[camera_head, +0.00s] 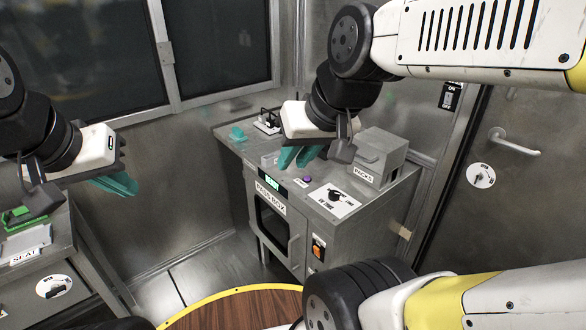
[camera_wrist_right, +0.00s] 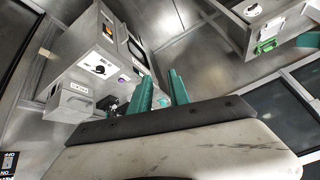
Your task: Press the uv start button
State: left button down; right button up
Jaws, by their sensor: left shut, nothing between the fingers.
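The pass box (camera_head: 272,228) is a grey metal cabinet with a dark window. On its top are a small purple button (camera_head: 308,180) and a white panel with a black dial (camera_head: 334,196); the panel's lettering is too small to read surely. The dial (camera_wrist_right: 99,69) also shows in the right wrist view. My right gripper (camera_head: 293,166) has two teal fingers apart with nothing between them, above the cabinet top, left of and beyond the purple button. Its fingers also show in the wrist view (camera_wrist_right: 160,74). My left gripper (camera_head: 134,190) is shut and empty, well left of the cabinet.
A grey labelled box (camera_head: 376,158) stands at the cabinet's right, close to my right gripper. A small rack (camera_head: 267,121) and a teal item (camera_head: 237,133) sit at the back. An orange switch (camera_head: 318,247) is on the front. Another bench (camera_head: 62,240) stands at the left.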

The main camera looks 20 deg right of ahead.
grip_shut()
dwell(1.4)
